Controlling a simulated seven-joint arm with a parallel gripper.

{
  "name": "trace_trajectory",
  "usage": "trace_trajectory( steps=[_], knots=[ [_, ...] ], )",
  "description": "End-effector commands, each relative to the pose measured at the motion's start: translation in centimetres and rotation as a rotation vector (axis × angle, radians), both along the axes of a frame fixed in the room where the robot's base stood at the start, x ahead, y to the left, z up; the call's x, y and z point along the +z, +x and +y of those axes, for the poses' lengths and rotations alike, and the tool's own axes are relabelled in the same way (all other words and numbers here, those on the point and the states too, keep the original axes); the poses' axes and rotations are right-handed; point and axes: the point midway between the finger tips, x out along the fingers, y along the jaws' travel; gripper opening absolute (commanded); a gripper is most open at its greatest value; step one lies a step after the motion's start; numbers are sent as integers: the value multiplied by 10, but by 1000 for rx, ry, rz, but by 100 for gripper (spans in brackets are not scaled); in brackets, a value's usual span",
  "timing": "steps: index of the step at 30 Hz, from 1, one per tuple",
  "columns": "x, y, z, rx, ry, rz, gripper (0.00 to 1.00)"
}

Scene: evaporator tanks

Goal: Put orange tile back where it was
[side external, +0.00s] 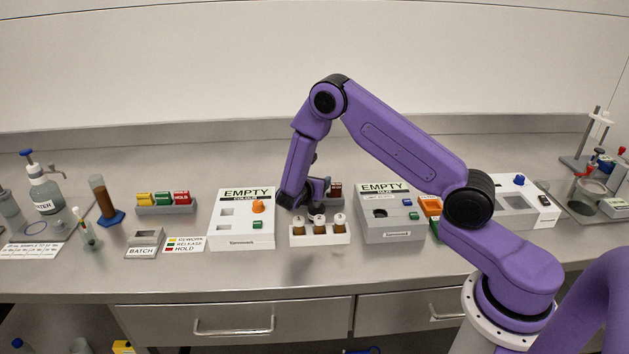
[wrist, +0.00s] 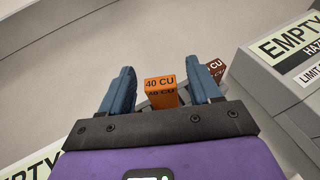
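The orange tile (wrist: 160,92), marked "40 CU", shows in the wrist view between the two blue fingers of my gripper (wrist: 163,76). There is a gap on each side of it, so my gripper is open. The tile appears to stand at a grey rack (wrist: 186,97), beside a brown tile (wrist: 216,70) also marked "CU". In the side view my gripper (side external: 298,205) is behind the white vial rack, its fingers mostly hidden. The orange tile cannot be made out there; dark red-brown tiles (side external: 335,188) show just right of my gripper.
A white rack with brown vials (side external: 319,238) stands in front of my gripper. Boxes labelled "EMPTY" stand left (side external: 232,232) and right (side external: 378,228); the left one bears an orange knob (side external: 258,207). A rack with yellow, green and red tiles (side external: 165,209) is further left.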

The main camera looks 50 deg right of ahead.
Motion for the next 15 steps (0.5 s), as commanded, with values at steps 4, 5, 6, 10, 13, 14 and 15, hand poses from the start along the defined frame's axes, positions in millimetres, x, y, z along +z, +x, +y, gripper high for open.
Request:
trace_trajectory(
  steps=[4,5,6,10,13,14,15],
  knots=[
    [2,0,0,0,0,-1,63],
    [3,0,0,0,0,-1,63],
    [5,0,0,-1,1,-2,63],
    [14,-4,12,3,0,0,63],
    [21,-11,29,4,0,0,63],
    [23,-13,35,5,0,-1,63],
    [26,-16,43,6,1,-2,63]
  ],
)
